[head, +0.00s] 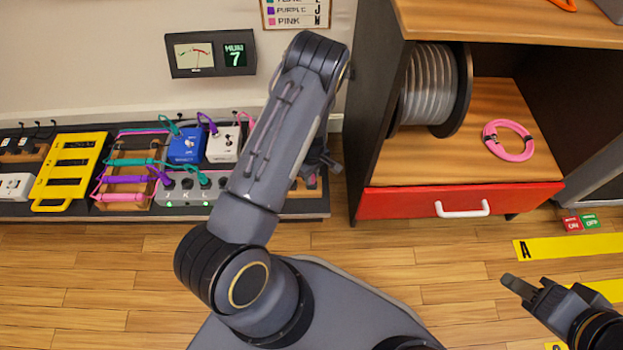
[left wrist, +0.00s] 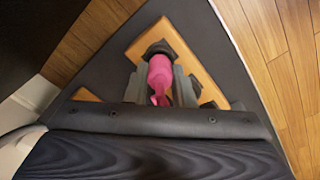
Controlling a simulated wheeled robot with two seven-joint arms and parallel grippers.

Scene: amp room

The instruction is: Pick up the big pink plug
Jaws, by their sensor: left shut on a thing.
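The big pink plug (left wrist: 160,74) shows in the left wrist view, between the two grey fingers of my left gripper (left wrist: 160,88). The gripper is shut on it. The plug's far end meets a dark round socket on a wooden block (left wrist: 203,72); I cannot tell whether it is seated in it or just clear of it. In the head view my left arm hides the plug, and only part of the left gripper (head: 318,163) shows beside the arm, above the right end of the black board. My right gripper (head: 525,288) is at the lower right, away from the plug; its opening is unclear.
The black board (head: 62,213) carries a yellow rack (head: 68,172), a blue pedal (head: 186,146), a white pedal (head: 223,145) and coloured cables. To the right stands a cabinet with a red drawer (head: 400,200), a cable reel (head: 432,88) and a pink cable coil (head: 508,140). Wooden floor lies in front.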

